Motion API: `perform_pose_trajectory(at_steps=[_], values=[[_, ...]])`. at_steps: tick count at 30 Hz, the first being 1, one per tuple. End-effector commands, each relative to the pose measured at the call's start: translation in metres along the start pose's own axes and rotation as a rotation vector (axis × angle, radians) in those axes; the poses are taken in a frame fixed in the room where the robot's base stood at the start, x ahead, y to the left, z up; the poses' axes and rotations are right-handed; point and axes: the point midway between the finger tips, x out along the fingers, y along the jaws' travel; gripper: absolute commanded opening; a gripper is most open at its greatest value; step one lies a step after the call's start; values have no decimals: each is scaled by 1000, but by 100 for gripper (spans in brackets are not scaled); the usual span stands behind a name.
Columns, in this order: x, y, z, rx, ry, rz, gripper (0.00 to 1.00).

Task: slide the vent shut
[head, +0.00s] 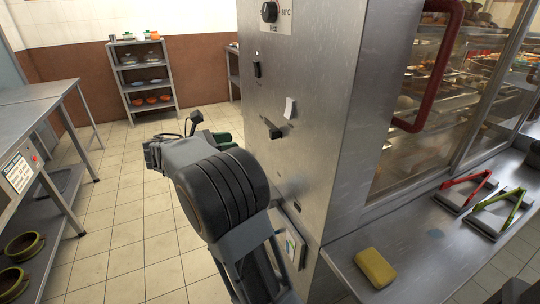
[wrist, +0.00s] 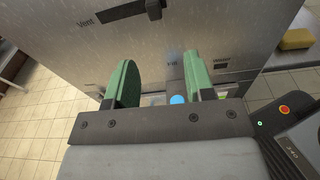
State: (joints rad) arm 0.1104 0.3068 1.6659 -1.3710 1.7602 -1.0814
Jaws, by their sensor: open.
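The vent slider's black knob (wrist: 154,9) shows at the top edge of the wrist view, at the right end of a dark slot (wrist: 126,11). The printed "Vent" label (wrist: 84,22) is left of the slot. In the head view what looks like the same black knob (head: 275,132) sticks out of the steel cabinet's side (head: 310,150). My gripper (wrist: 158,80) is open, its two green fingers apart with nothing held between them. In the wrist view the fingers are below the knob and not touching it. In the head view my arm partly hides the gripper (head: 228,139).
A dial (head: 269,11), a switch (head: 257,70) and a white tag (head: 289,108) are on the same cabinet side. A yellow sponge (head: 375,267) and red and green-handled items lie on the steel counter (head: 440,262). A steel table (head: 35,105) stands left; tiled floor between is clear.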

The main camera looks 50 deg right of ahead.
Motion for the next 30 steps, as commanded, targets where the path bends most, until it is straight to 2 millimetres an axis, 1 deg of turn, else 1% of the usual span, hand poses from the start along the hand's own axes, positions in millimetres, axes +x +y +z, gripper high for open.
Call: perform_pose_trajectory(at_steps=[1, 5, 8, 11, 21, 25, 30], values=[[1, 4, -10, -17, -35, -6, 49], [5, 10, -11, -46, -92, -18, 49], [14, 12, -9, -52, -108, -23, 49], [30, 11, -8, -54, -109, -25, 49], [95, 10, -1, -52, -108, -23, 49], [114, 9, 1, -53, -107, -22, 49], [130, 10, 4, -53, -107, -20, 49]])
